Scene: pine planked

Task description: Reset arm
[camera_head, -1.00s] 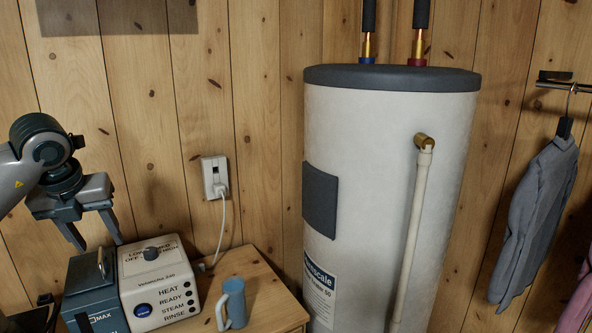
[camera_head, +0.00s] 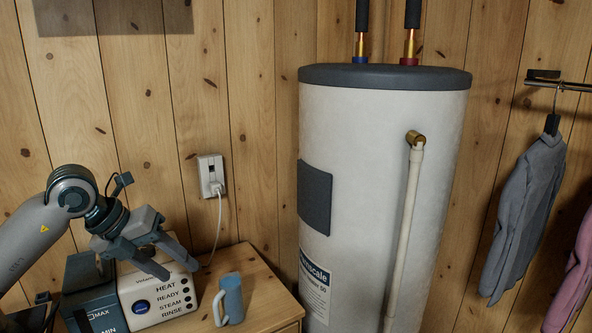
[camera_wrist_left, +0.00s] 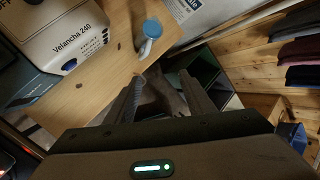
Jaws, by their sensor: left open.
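My left gripper (camera_head: 181,264) is open and empty in the head view. The mug also shows in the left wrist view (camera_wrist_left: 153,28). My right gripper does not show.
A dark tank unit (camera_head: 92,293) adjoins the appliance on its left. A tall white water heater (camera_head: 365,165) with a side pipe stands right of the table. A wall outlet (camera_head: 211,176) holds a plugged cord. Grey clothing (camera_head: 527,220) hangs at the right.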

